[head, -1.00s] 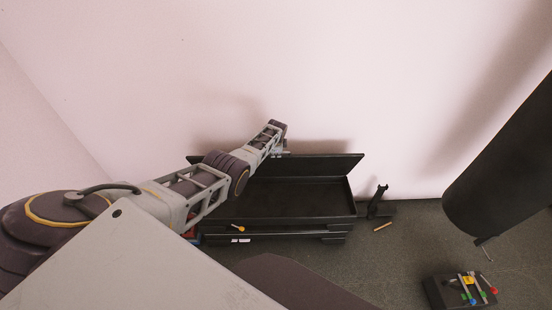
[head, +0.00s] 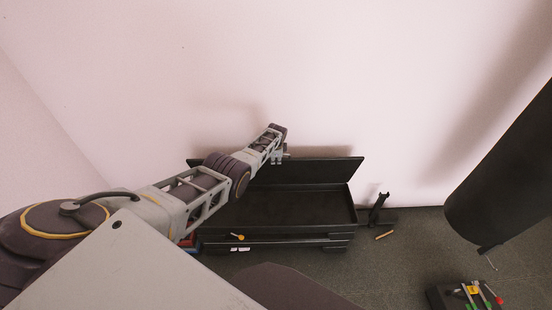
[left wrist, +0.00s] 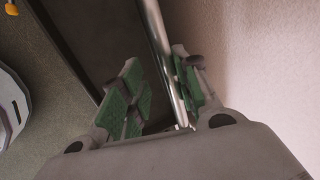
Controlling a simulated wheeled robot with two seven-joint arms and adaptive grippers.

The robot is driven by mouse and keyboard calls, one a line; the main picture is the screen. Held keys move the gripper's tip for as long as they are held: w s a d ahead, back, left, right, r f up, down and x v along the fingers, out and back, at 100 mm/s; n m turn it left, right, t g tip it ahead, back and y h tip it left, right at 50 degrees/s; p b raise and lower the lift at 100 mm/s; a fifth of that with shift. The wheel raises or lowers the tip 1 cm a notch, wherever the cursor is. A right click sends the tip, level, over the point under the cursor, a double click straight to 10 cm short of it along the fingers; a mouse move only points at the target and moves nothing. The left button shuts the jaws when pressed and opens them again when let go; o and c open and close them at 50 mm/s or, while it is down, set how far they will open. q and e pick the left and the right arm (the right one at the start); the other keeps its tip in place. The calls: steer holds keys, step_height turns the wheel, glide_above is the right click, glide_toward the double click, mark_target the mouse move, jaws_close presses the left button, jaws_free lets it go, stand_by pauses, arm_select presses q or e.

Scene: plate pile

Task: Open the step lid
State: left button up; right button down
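The black step (head: 290,240) stands on the floor against the wall. Its black lid (head: 315,170) is raised to near upright along the back, and the shallow inside of the step (head: 300,207) is in sight. My left gripper (head: 277,157) is at the top edge of the raised lid. In the left wrist view its two green-padded fingers (left wrist: 160,90) are apart, with a shiny metal edge (left wrist: 162,50) passing between them, closer to the right finger. A gap shows beside the left finger. My right gripper is in no view.
A small black stand (head: 378,207) and a wooden stick (head: 384,236) are right of the step. A black box with coloured pieces (head: 470,294) is at lower right. A large dark cylinder (head: 505,175) fills the right edge. The wall is close behind the lid.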

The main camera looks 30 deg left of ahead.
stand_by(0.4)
arm_select(q)
steer(key=shift+s+r, duration=0.1)
steer(key=shift+r, duration=0.2)
steer(key=v, duration=1.1)
steer(key=shift+d, duration=0.15)
stand_by(1.0)
steer(key=shift+r, duration=0.1)
